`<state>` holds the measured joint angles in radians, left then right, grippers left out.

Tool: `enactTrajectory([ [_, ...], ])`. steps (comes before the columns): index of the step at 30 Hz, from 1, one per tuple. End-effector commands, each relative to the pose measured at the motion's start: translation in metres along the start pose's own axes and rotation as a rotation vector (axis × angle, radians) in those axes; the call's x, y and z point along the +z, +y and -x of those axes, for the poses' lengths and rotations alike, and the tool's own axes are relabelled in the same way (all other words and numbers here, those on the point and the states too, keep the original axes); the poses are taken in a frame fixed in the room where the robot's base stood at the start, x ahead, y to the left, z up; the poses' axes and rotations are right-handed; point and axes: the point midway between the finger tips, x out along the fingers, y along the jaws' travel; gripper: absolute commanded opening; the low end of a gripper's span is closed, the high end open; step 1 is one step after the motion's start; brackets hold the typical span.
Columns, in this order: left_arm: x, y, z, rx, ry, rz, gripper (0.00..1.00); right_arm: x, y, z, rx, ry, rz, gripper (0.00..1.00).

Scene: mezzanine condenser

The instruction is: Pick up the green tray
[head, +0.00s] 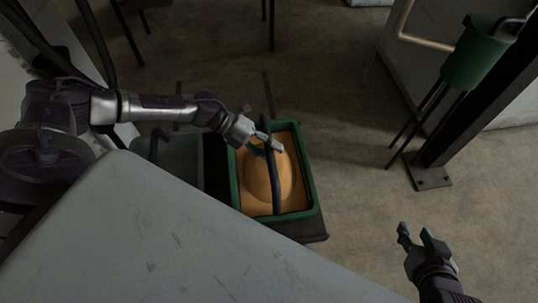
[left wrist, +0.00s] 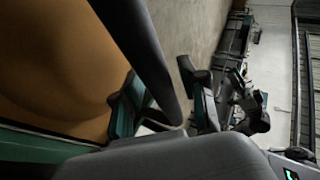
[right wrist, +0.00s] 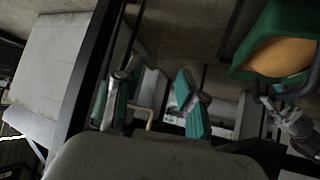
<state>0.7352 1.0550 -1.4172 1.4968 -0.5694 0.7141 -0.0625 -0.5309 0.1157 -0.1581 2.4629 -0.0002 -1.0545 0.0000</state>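The green tray (head: 313,190) is in the middle of the head view, with a rounded orange-yellow mound (head: 258,185) inside. A black bar handle (head: 275,190) arches over it. My left gripper (head: 264,140) is at the far part of this handle. In the left wrist view the handle (left wrist: 150,55) passes between my spread left fingers (left wrist: 165,105), which look open around it. My right gripper (head: 415,240) is open and empty, well right of the tray. The tray also shows in the right wrist view (right wrist: 250,40), at upper right, beyond my open right fingers (right wrist: 155,105).
The tray rests on a dark surface (head: 312,230). A large grey panel (head: 150,240) covers the lower left, close to the tray. A green container on legs (head: 470,60) and a dark post (head: 470,110) stand at upper right. Floor right of the tray is clear.

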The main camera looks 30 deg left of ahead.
Motion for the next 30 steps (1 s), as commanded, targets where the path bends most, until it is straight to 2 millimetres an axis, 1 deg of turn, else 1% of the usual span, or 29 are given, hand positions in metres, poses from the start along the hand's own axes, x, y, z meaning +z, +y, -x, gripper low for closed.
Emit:
enactTrajectory([
  [1, 0.0, 0.0, 0.0, 0.0, 0.0, 0.0, 0.29, 0.0, 0.0, 0.0, 0.0, 0.0, 0.0, 0.4],
  [5, 0.0, 0.0, 0.0, 0.0, 0.0, 0.0, 0.07, 0.0, 0.0, 0.0, 0.0, 0.0, 0.0, 0.4],
  [6, 0.0, 0.0, 0.0, 0.0, 0.0, 0.0, 0.0, 0.0, 0.0, 0.0, 0.0, 0.0, 0.0, 0.4],
  [14, 0.0, 0.001, 0.0, 0.001, 0.0, 0.0, 0.0, 0.0, 0.0, 0.0, 0.001, 0.0, 0.0, 0.4],
  [15, 0.001, -0.005, 0.001, -0.008, -0.001, -0.004, 0.0, -0.001, 0.0, 0.0, 0.001, 0.0, 0.0, 0.4],
  [25, 0.0, -0.008, 0.003, -0.008, -0.001, -0.002, 0.0, 0.001, 0.0, 0.002, 0.001, -0.014, 0.0, 0.4],
  [30, -0.002, -0.018, 0.009, -0.008, -0.002, -0.004, 0.0, 0.024, 0.003, 0.009, 0.006, -0.133, -0.002, 0.4],
])
